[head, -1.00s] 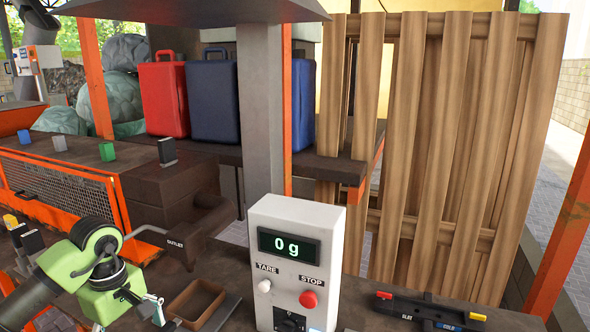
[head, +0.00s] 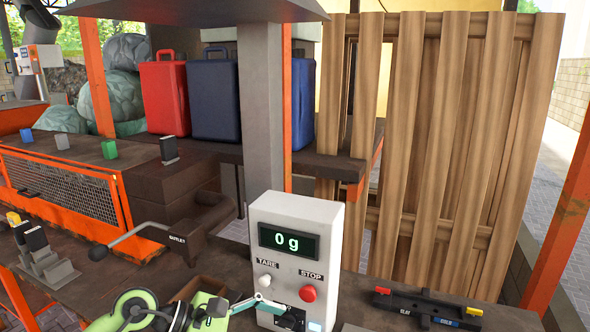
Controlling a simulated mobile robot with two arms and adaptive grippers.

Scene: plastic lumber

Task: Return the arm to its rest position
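My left arm comes in along the bottom edge, with green and black joints. Its gripper (head: 262,303) is low in front of the control box (head: 297,214), near the black knob (head: 291,319) on the box's lower face. The fingers are small and partly cut off, so I cannot tell whether they are open or shut, or whether they touch the knob. My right gripper is not in view.
The box's display (head: 289,242) reads 0 g, above a white TARE button (head: 265,281) and a red STOP button (head: 308,293). A black slotted bar (head: 428,308) lies at right. Slatted boards (head: 440,150) stand behind.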

